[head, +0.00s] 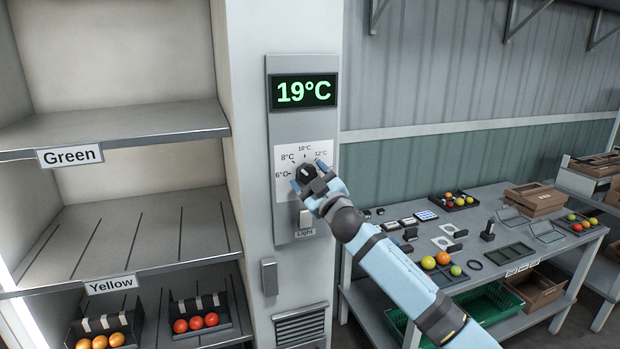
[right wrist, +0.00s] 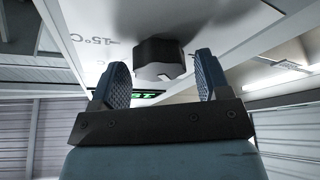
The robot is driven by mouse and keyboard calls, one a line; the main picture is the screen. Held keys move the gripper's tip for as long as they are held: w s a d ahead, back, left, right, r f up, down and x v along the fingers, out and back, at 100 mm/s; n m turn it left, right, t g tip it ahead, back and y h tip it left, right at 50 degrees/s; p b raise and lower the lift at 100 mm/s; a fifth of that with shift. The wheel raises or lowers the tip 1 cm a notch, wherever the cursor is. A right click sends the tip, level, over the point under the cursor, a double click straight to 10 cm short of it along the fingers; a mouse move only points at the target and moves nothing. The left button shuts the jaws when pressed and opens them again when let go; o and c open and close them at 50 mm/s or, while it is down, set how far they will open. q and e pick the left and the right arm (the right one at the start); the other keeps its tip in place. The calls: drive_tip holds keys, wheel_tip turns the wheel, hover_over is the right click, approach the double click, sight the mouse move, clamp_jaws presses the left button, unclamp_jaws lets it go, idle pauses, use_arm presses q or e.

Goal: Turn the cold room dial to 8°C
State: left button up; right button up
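The cold room dial (head: 305,172) is a dark knob on a white scale plate (head: 283,154) marked 6°C, 8°C, 10°C and 12°C; a 15°C mark shows in the right wrist view. The green display (head: 304,92) above reads 19°C. My right gripper (head: 309,176) is at the dial, with its fingers on either side of the knob. In the right wrist view the knob (right wrist: 158,60) stands between the open fingertips (right wrist: 161,80), with a gap visible at each side. I cannot tell where the knob points. My left gripper is not in view.
A light switch (head: 305,218) sits on the panel just below the dial. Shelves (head: 120,130) labelled Green and Yellow stand at left, with tomato trays low down. At right a table (head: 360,286) holds tomatoes, trays and small devices beneath my right arm.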

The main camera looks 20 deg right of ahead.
drive_tip(key=shift+s, duration=0.1)
drive_tip(key=b+v, duration=0.3)
drive_tip(key=v, duration=1)
drive_tip(key=shift+s+d, duration=0.2)
drive_tip(key=shift+s, duration=0.1)
drive_tip(key=shift+f, duration=0.1)
drive_tip(key=s+a+f+m+g+h, duration=0.1)
drive_tip(key=s+f, duration=0.1)
drive_tip(key=f, duration=0.5)
drive_tip(key=s+a+f+m+g, duration=0.1)
drive_tip(key=s+f+g, duration=0.15)
drive_tip(key=f, duration=0.45)
drive_tip(key=s+a+f+m+g+p, duration=0.1)
drive_tip(key=s+a+f+m+g, duration=0.1)
drive_tip(key=s+f, duration=1.1)
drive_tip(key=s+a+f+m+g+h+p, duration=0.1)
drive_tip(key=s+f+g, duration=0.3)
drive_tip(key=s+f, duration=1)
drive_tip(key=s+a+m, duration=0.1)
drive_tip(key=s, duration=0.1)
drive_tip(key=shift+s+a+f+m+g, duration=0.2)
drive_tip(key=shift+s+a+m+g, duration=0.15)
drive_tip(key=shift+m, duration=0.05)
